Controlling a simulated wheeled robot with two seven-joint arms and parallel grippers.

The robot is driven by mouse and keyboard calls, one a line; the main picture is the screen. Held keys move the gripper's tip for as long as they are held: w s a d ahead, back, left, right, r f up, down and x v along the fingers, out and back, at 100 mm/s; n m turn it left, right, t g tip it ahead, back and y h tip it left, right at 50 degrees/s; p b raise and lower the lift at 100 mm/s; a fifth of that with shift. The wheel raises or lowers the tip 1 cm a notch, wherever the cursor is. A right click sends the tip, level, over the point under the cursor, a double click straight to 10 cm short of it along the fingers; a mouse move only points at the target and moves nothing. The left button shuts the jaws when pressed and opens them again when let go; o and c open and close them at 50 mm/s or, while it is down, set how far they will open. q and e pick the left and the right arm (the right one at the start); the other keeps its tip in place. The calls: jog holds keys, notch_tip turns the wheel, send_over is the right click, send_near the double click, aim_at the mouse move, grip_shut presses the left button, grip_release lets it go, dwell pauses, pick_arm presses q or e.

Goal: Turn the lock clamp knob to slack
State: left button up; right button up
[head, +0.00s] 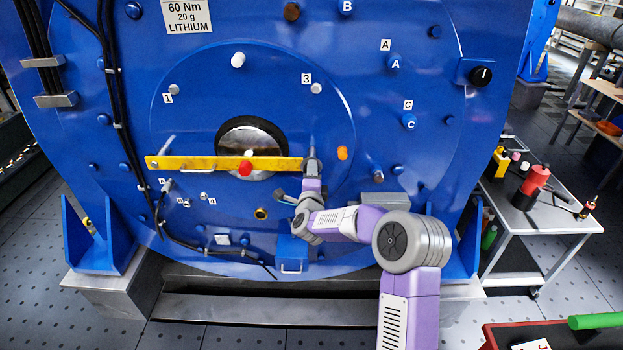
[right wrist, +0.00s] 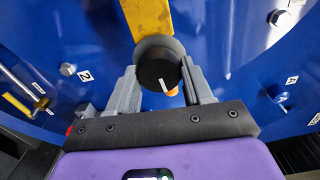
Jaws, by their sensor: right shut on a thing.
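A black round knob (right wrist: 155,76) with a white pointer line sits at the end of the yellow bar (head: 200,163), in front of a grey round base. The bar also shows in the right wrist view (right wrist: 147,17). The pointer line slants to the lower right in that view. My right gripper (right wrist: 160,78) has one grey finger on each side of the knob and is shut on it. In the head view, my right gripper (head: 312,168) is at the right end of the bar and hides the knob. My left gripper is not in view.
The blue motor face (head: 400,180) carries several bolts, labels and black cables. Another black knob (head: 481,76) is at upper right. A side table (head: 545,225) stands right.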

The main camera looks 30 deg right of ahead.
jog(key=shift+a+r+n+p, duration=0.1)
jog(key=shift+n+p, duration=0.8)
jog(key=shift+n, duration=7.5)
jog(key=o, duration=1)
jog(key=shift+o, duration=0.2)
jog(key=p+v, duration=0.1)
jog(key=v, duration=0.6)
jog(key=shift+s, duration=0.25)
